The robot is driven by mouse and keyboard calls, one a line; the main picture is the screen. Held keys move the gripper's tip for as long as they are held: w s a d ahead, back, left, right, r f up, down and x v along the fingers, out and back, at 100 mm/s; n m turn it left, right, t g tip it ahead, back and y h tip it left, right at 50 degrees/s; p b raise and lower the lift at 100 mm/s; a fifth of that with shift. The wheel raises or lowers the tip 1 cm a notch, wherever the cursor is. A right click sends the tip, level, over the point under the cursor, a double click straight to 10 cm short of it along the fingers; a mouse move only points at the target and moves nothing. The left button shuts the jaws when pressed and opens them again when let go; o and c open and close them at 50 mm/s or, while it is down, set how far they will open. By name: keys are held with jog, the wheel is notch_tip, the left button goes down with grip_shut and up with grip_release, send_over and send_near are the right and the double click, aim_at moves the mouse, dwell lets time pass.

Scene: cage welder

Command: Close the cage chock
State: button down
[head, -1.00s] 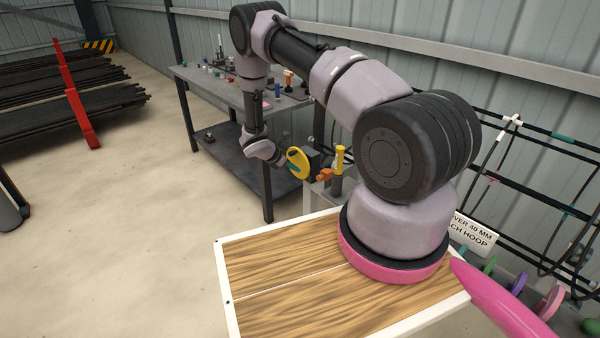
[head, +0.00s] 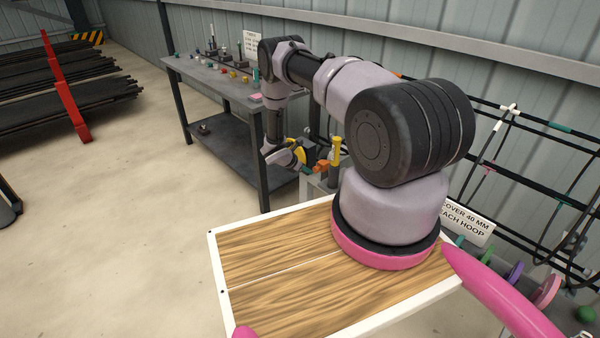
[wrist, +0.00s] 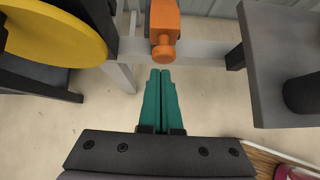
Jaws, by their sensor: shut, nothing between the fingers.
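My gripper (wrist: 160,100) has teal fingers, shut together and empty, in the wrist view. Their tips point at an orange block with a round knob (wrist: 163,45), just beyond them; a small gap shows between. This orange part also shows in the head view (head: 322,166), beside a dark post with a yellow top (head: 337,150). A yellow disc (wrist: 55,30) is up and left of the fingers; in the head view it is partly hidden behind my wrist (head: 298,152). I cannot tell for sure which part is the cage chock; the orange block may be it.
A grey plate with a dark cylinder (wrist: 285,60) stands right of the fingers. A grey bench (head: 215,85) with small items is behind on the left. The rebar cage (head: 540,150) runs along the wall at right. Open floor (head: 110,200) is at left.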

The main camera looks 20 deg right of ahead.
jog(key=shift+w+d, duration=0.1)
jog(key=shift+d, duration=0.35)
jog(key=shift+d, duration=0.1)
